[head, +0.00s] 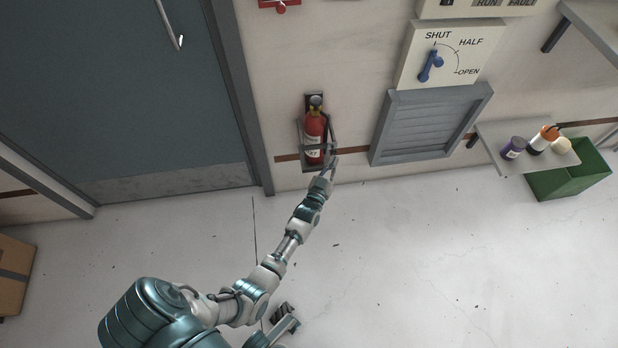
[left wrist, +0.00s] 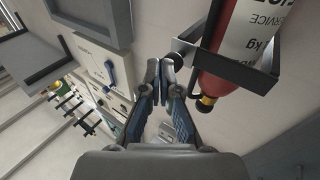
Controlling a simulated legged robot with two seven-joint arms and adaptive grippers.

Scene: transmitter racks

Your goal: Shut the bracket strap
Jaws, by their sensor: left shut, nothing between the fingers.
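A red fire extinguisher (head: 314,128) stands upright in a wall bracket (head: 305,165) beside the door. A grey metal band (left wrist: 264,80) passes in front of its lower body in the left wrist view. I cannot tell for sure which part of this metalwork is the strap, or whether it is latched. My left gripper (head: 331,163) is just right of the extinguisher's lower end. In the left wrist view its fingertips (left wrist: 160,70) are together and empty, close to the near end of the band; contact is unclear.
A grey louvred vent (head: 427,125) and a dial panel with a blue handle (head: 431,66) are right of the extinguisher. A shelf (head: 497,160) with several containers stands over a green bin (head: 575,182). A grey door (head: 110,90) is to the left. The floor ahead is clear.

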